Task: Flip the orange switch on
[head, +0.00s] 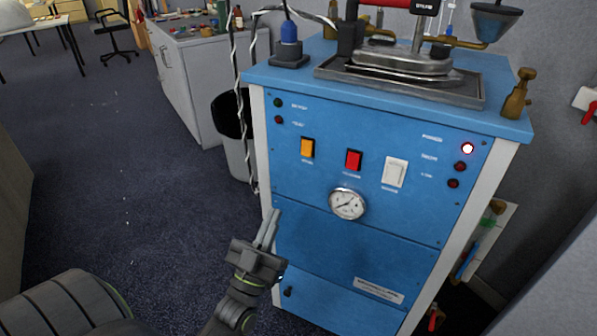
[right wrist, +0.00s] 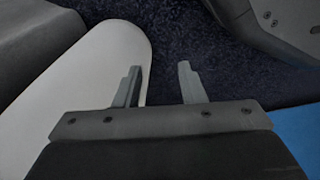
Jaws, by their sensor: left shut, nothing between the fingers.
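The orange switch (head: 307,147) is on the upper left of the blue machine's front panel in the head view. A red switch (head: 353,160) and a white switch (head: 395,172) sit to its right. My left gripper (head: 270,228) is shut and empty, in front of the machine's left edge, below and left of the orange switch and apart from it. Its fingers point up. My right gripper (right wrist: 157,85) shows only in the right wrist view, with its fingers apart and nothing between them. The switches are not in that view.
A round gauge (head: 347,204) is below the switches, and one indicator light (head: 467,148) glows at the panel's right. A metal press (head: 402,67) stands on top of the machine. The carpet (head: 110,170) at left is clear.

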